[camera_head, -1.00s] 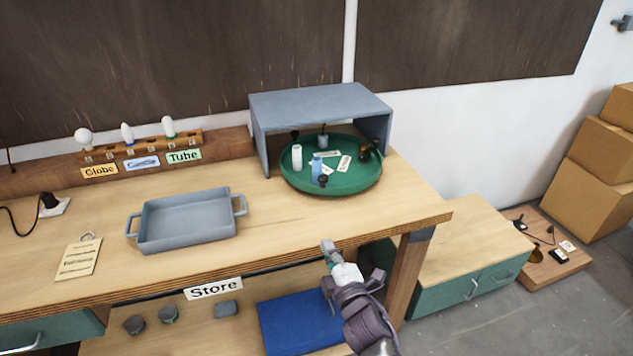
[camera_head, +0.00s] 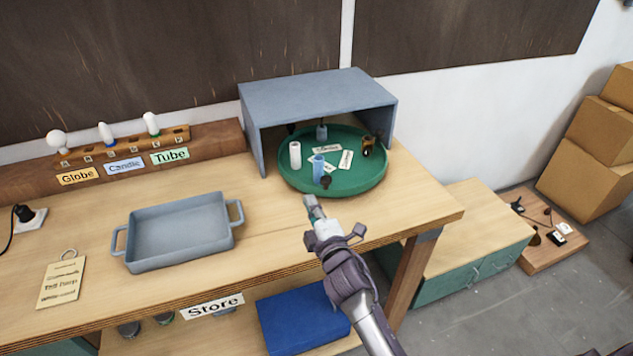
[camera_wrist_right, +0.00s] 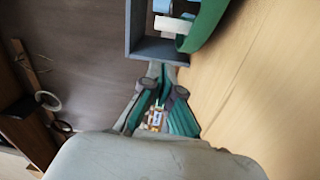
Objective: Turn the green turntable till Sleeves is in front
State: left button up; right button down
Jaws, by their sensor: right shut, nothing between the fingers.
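The green turntable (camera_head: 335,188) stands on the bench, its back part under a grey-blue hood. On it are a white cylinder (camera_head: 295,155), a blue cylinder (camera_head: 318,166), a black knob-like piece (camera_head: 326,182), a brown item (camera_head: 368,147) and several white labels (camera_head: 346,159) too small to read. My right gripper (camera_head: 309,202) is shut and empty, just in front of the turntable's near left rim and apart from it. In the right wrist view the gripper (camera_wrist_right: 158,78) is at the centre, with the green rim (camera_wrist_right: 205,25) at the top. My left gripper is out of view.
The grey-blue hood (camera_head: 318,92) covers the turntable's back and sides. A grey tray (camera_head: 180,230) stands to the left. Bulbs in a wooden rack (camera_head: 120,148) are behind it. A tag (camera_head: 62,282) lies at front left. The bench right of the turntable is clear.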

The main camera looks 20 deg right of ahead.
jog(key=w, duration=0.4)
jog(key=shift+a+r, duration=0.1)
jog(key=shift+r, duration=0.2)
jog(key=w, duration=0.4)
jog(key=shift+a+f+p, duration=0.1)
jog(key=shift+f+p, duration=0.05)
jog(key=shift+p, duration=0.15)
jog(key=d, duration=0.1)
jog(key=s+d+p, duration=0.1)
jog(key=d, duration=0.1)
jog(key=shift+s+d+f+p, duration=0.2)
jog(key=shift+s+d+p, duration=0.05)
jog(key=shift+s+p, duration=0.15)
jog(key=shift+s+d+f, duration=0.1)
jog(key=shift+d, duration=0.15)
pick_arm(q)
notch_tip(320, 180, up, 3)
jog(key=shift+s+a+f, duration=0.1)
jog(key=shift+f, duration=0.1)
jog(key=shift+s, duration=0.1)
pick_arm(e)
jog(key=shift+a, duration=0.1)
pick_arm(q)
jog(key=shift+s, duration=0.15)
